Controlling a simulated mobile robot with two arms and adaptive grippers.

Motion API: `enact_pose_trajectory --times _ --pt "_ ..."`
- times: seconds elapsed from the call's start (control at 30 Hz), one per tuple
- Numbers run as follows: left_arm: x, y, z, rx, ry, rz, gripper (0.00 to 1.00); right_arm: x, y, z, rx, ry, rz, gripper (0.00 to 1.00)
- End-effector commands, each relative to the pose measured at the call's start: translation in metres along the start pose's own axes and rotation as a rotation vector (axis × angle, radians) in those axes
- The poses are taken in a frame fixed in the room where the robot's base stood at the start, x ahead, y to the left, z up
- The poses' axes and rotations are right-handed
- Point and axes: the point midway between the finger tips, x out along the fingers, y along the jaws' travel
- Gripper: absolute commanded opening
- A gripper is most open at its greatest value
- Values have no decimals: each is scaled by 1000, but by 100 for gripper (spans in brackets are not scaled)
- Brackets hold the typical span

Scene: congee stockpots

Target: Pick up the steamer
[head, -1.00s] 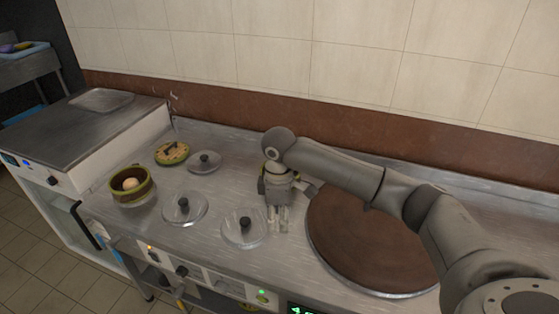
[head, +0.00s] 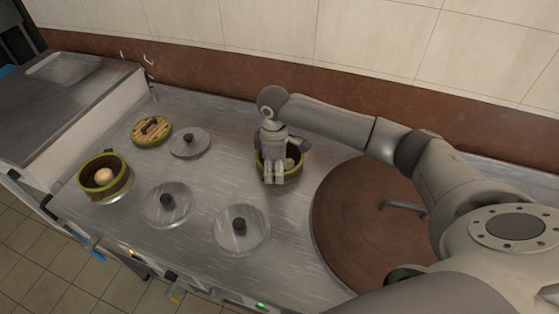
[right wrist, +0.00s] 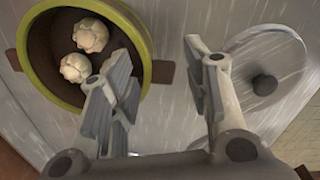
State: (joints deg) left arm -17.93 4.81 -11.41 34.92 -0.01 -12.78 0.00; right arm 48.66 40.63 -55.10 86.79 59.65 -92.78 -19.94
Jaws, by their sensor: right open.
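A round steamer with a green rim and brown inside (head: 294,176) stands on the steel counter behind my right gripper (head: 273,181), which hides part of it. In the right wrist view, the steamer (right wrist: 143,40) fills the upper left, with two pale buns (right wrist: 83,52) inside and a brown tab handle (right wrist: 163,72) on its right side. My right gripper (right wrist: 155,62) is open and empty. Its left finger overlaps the steamer's rim in that view, and its right finger is outside the steamer. I cannot tell whether they touch. My left gripper is out of view.
A second steamer (head: 84,182) with a bun stands at the left, near a bamboo lid (head: 152,131). Three glass lids (head: 240,230) (head: 167,204) (head: 189,143) lie on the counter. A large brown round cover (head: 350,225) lies right of my gripper. A tiled wall stands behind.

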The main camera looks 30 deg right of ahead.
Motion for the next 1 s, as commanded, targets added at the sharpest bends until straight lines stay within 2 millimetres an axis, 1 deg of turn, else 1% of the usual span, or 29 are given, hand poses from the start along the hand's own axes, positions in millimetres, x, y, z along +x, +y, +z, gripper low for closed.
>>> enact_pose_trajectory --times 0.13,0.3,0.37,0.5,0.7,1.0 --pt "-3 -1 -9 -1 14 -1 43 12 0 1 0 -2 -2 44" --pt "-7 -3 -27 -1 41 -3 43 39 3 2 1 -2 -2 44" --pt "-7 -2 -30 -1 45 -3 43 46 3 1 0 -2 -1 44" --pt "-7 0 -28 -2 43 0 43 54 3 1 -1 -1 1 44" --pt "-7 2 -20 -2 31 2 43 55 3 1 -1 0 1 44" --pt "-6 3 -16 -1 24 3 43 54 3 1 -1 0 1 7"
